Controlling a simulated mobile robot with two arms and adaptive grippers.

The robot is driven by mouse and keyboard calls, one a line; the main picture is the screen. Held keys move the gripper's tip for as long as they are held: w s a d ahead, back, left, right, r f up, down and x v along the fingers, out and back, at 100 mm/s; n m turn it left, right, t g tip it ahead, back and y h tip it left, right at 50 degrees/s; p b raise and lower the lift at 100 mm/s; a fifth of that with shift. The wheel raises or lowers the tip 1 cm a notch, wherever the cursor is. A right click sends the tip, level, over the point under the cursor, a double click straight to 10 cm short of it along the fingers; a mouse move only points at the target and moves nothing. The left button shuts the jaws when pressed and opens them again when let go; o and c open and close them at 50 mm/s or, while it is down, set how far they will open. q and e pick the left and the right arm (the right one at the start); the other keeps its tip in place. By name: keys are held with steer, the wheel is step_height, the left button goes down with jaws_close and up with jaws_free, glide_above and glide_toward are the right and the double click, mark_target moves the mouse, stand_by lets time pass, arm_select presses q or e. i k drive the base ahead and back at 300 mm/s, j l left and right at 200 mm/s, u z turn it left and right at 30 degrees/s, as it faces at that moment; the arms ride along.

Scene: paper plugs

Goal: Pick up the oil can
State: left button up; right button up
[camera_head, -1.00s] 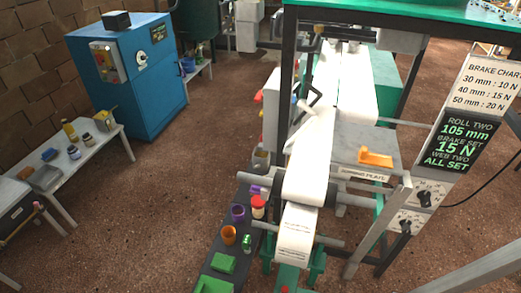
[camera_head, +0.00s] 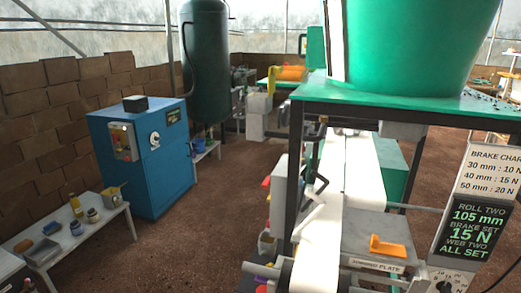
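On the white side table (camera_head: 98,238) at the left stands a small yellowish can-like object (camera_head: 112,196) with a thin raised part. It may be the oil can, but it is too small to be sure. Neither of my grippers is in view.
A blue cabinet (camera_head: 150,165) stands behind the side table. A paper machine with a green-topped frame (camera_head: 390,105) and an orange piece (camera_head: 388,247) on its grey plate fills the right. Brown floor (camera_head: 190,255) between them is clear.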

mark_target(267, 245)
steer(key=j+u, duration=0.2)
steer(key=j, duration=0.15)
steer(key=i+j+u, duration=0.5)
steer(key=j, duration=0.3)
steer(key=i+j+u, duration=0.25)
steer(key=j, duration=0.25)
steer(key=i+j+u, duration=0.25)
steer(key=i+j, duration=0.15)
steer(key=i+j+z, duration=0.15)
steer(key=i+z, duration=0.15)
steer(key=i, duration=0.2)
steer(key=i+j+z, duration=0.25)
steer(key=i, duration=0.25)
steer(key=i+l+z, duration=0.15)
steer(key=i+z, duration=0.75)
steer(key=i+j+z, duration=0.15)
steer(key=z, duration=0.3)
steer(key=i, duration=0.1)
